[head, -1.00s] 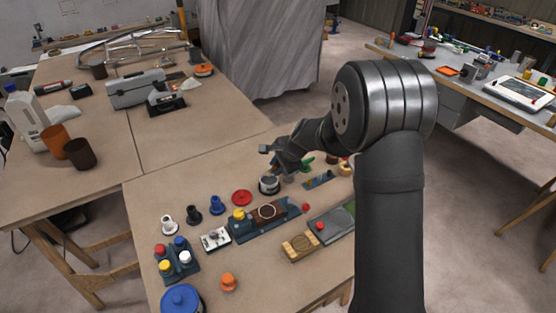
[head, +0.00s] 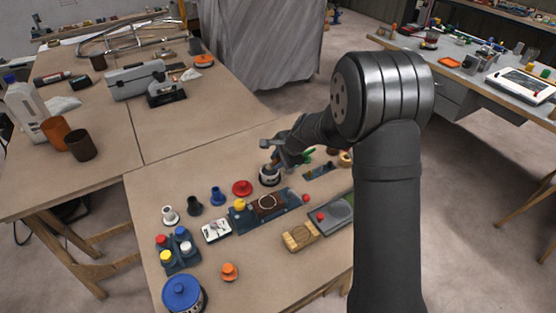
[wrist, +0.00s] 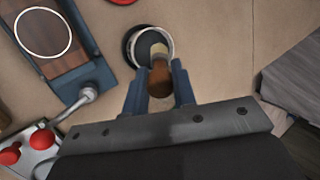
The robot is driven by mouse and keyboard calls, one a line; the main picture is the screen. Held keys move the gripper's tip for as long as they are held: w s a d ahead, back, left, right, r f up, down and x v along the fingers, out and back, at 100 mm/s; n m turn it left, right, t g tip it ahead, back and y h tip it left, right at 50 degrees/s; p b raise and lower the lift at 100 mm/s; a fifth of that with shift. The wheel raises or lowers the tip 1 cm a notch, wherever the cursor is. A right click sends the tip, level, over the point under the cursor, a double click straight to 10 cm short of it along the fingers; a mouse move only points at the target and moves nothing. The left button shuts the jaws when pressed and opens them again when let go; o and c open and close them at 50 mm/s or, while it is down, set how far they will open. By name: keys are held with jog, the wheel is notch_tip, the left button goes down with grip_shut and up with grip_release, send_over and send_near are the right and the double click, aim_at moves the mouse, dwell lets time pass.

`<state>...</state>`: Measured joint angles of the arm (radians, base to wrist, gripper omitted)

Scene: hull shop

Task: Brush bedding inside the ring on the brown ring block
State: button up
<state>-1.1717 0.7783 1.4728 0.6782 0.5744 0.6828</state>
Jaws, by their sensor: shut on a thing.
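My gripper (wrist: 160,84) is shut on a brush (wrist: 160,75) with a brown wooden handle and a pale ferrule. The brush points down into a round pot (wrist: 131,45) with a pale rim and dark inside; its bristles are hidden. In the head view my gripper (head: 270,150) is over the pot (head: 268,180) at the back of the near table. The brown ring block (head: 255,205), dark wood with a white ring on top, lies just in front of the pot on a blue-grey base. It also shows at the upper left of the wrist view (wrist: 70,47).
A red lidded piece (head: 242,188) and small blue, black and white bottles stand left of the pot. A white box with red knobs (wrist: 42,140) and a metal lever (wrist: 80,103) lie beside the block. A pale wood block (head: 300,237) is at the front right.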

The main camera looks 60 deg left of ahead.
aim_at(278, 157)
jog(key=shift+f, duration=0.8)
dwell(1.3)
jog(key=shift+r, duration=3.55)
